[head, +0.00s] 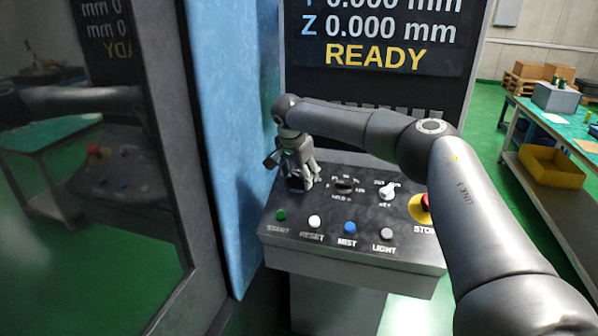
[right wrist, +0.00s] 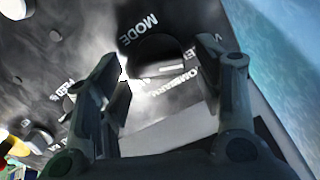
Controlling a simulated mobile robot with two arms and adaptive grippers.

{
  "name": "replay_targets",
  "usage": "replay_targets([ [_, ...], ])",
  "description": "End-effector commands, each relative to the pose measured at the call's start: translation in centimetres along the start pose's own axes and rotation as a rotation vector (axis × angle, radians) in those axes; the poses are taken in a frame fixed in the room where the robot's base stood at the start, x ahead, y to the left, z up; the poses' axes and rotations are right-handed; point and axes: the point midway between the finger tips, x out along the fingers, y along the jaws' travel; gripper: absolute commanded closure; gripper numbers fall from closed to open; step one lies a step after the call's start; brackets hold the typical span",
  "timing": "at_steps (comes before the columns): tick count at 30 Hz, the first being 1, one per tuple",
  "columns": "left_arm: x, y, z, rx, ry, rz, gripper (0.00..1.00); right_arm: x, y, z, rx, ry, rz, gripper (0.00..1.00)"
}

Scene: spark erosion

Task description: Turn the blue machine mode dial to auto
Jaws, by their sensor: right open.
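The mode dial (right wrist: 155,50) is a dark round knob with a light pointer mark, beside the printed word MODE in the right wrist view. Other labels around it are too blurred to read surely. My right gripper (right wrist: 170,62) is open, with one finger on either side of the dial's lower part in that view; I cannot tell whether they touch it. In the head view my right gripper (head: 302,184) hangs over the upper left of the control panel (head: 340,248) and hides the dial. My left gripper is not in view.
Right of the gripper are a black knob (head: 344,187), a white key switch (head: 388,192) and a yellow-and-red stop button (head: 420,207). Several small buttons line the panel front. The blue machine wall (head: 228,130) stands close left. The READY screen (head: 385,35) is behind.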

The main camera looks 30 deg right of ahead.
Motion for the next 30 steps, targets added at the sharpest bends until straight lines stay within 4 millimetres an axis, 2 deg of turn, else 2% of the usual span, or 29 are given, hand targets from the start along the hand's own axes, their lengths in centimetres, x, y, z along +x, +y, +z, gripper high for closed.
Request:
replay_targets([
  [2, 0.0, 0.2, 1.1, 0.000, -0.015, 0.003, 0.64, 0.0, 0.0, 0.0, 0.000, 0.000, 0.000, 0.42],
  [6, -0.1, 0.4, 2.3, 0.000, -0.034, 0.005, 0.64, 0.0, 0.0, 0.0, 0.000, 0.000, 0.001, 0.60],
  [12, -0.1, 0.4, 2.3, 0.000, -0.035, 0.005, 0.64, 0.0, 0.0, 0.0, 0.000, 0.000, 0.001, 0.85],
  [22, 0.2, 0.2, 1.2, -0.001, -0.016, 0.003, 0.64, 0.0, 0.1, 0.0, 0.050, 0.000, 0.001, 0.85],
  [30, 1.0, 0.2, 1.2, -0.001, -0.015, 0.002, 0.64, 0.1, 0.1, 0.1, 0.227, 0.000, -0.003, 0.85],
])
